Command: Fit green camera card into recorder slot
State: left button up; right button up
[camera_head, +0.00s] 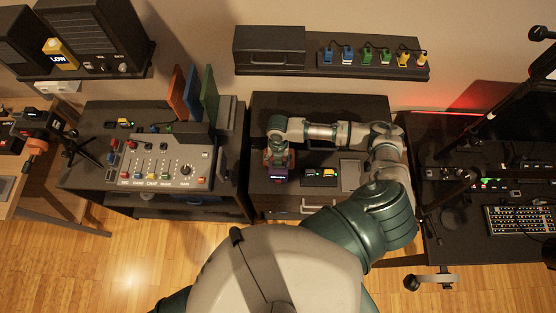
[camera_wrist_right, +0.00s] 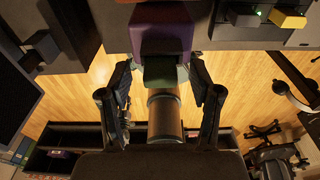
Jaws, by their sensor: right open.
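A purple box-shaped device (camera_head: 279,175) sits near the front left of the middle cabinet top. It shows at the top of the right wrist view (camera_wrist_right: 160,28), with a dark green card-like piece (camera_wrist_right: 160,72) at its near end. I cannot tell whether that piece sits in a slot. My right gripper (camera_head: 278,158) is right by the purple device in the head view. In the wrist view its fingers (camera_wrist_right: 162,78) are open, one on each side of the green piece, with visible gaps. My left gripper is out of view.
A black holder (camera_head: 320,178) with green and yellow parts and a grey box (camera_head: 350,175) stand right of the device. The cabinet's front edge and drawer handle (camera_head: 312,206) are close. A mixer desk (camera_head: 165,165) stands left and a keyboard desk (camera_head: 520,218) right.

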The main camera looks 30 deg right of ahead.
notch_tip(320, 180, up, 12)
jog(key=w, duration=0.1)
jog(key=shift+d+f, duration=0.25)
jog(key=shift+d, duration=0.1)
dwell(0.4)
